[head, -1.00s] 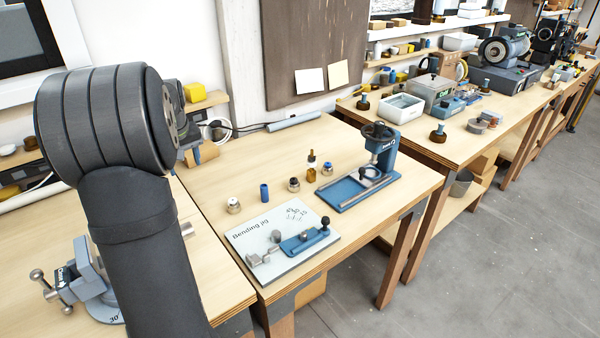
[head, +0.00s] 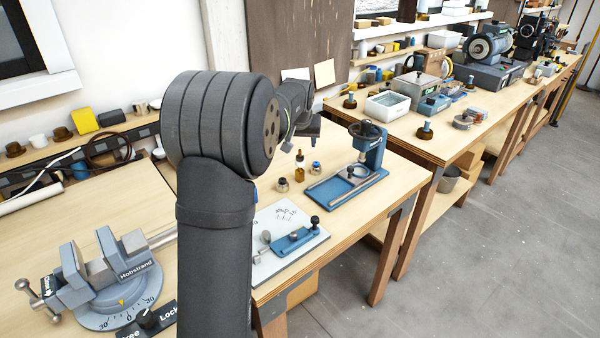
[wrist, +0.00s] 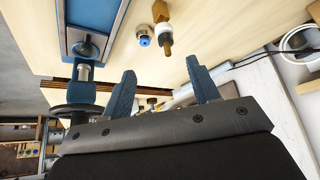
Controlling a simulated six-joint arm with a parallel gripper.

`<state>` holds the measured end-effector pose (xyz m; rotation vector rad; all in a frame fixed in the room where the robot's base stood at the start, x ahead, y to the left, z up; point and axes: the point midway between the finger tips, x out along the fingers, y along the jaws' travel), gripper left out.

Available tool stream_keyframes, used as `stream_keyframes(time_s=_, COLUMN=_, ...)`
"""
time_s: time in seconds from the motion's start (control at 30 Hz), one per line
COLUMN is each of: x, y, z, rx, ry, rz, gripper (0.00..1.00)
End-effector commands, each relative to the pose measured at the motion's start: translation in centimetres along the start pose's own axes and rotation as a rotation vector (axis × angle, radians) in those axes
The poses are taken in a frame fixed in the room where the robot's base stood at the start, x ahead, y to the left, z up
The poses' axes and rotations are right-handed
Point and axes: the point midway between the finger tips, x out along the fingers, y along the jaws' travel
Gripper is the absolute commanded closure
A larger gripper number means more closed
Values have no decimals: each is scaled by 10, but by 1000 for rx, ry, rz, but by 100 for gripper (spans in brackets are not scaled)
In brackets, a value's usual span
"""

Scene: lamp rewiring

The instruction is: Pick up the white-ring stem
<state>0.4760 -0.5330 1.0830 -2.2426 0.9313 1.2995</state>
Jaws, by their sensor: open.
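A small upright stem with a white band, an amber part and a brown part stands on the bench in the wrist view (wrist: 166,46); I take it for the white-ring stem. It also shows in the head view (head: 300,169), below and left of my gripper (head: 308,132). In the wrist view my gripper (wrist: 162,70) is open, its two blue fingers apart with nothing between them. The stem appears beyond the fingertips, roughly in line with the gap. My arm hides part of the bench in the head view.
A blue-topped round part (wrist: 143,40) stands close beside the stem. Other small parts (head: 282,185) (head: 315,168) stand near it. The blue press (head: 368,150) is to the right, the bending jig (head: 290,245) in front. A vise (head: 110,275) sits at the left.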

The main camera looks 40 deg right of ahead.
Motion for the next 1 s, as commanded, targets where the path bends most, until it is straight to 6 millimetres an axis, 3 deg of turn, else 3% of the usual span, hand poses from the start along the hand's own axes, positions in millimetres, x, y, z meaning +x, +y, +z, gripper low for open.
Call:
stream_keyframes(time_s=0.1, x=28, y=-1, z=1, rx=-1, ry=-3, rz=-1, gripper=45)
stream_keyframes(time_s=0.3, x=63, y=-1, z=0, rx=-2, ry=-1, rz=-1, gripper=45)
stream_keyframes(time_s=0.57, x=80, y=-3, z=-1, rx=-2, ry=-1, rz=-1, gripper=45)
stream_keyframes(time_s=0.83, x=115, y=-9, z=-5, rx=-1, ry=1, rz=-1, gripper=45)
stream_keyframes(time_s=1.0, x=126, y=-9, z=-5, rx=-1, ry=3, rz=0, gripper=45)
